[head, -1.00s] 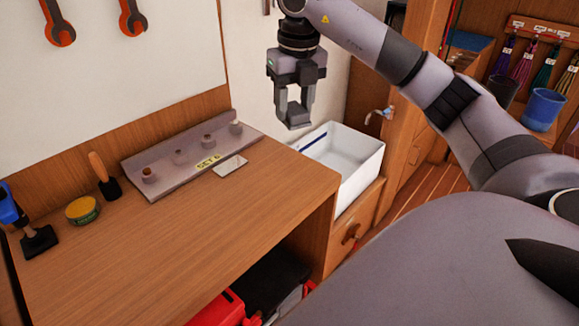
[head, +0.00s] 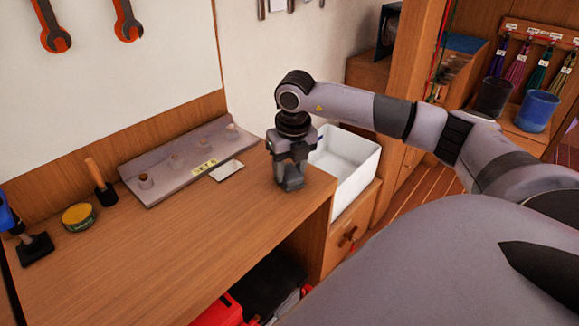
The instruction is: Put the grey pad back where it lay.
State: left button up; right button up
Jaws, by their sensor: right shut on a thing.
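My right gripper (head: 290,178) is low over the right end of the wooden bench, close to its edge beside the white basin. It is shut on a small grey block, the grey pad (head: 291,185), mostly hidden between the fingers. I cannot tell whether the pad touches the bench top. My left gripper is not in view.
A grey board (head: 185,162) labelled SET A with several small pegs lies at the back of the bench (head: 150,250). A pale flat plate (head: 227,171) lies before it. A yellow tin (head: 78,217) stands left. The white basin (head: 347,160) is right. The bench's front is clear.

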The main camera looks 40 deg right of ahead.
aim_at(293, 176)
jog(key=shift+f, duration=0.2)
jog(key=o, duration=1)
jog(key=shift+r, duration=0.15)
jog(key=r, duration=0.4)
jog(key=s+r, duration=0.1)
jog(key=r, duration=0.7)
jog(key=shift+s+a, duration=0.2)
jog(key=shift+a, duration=0.05)
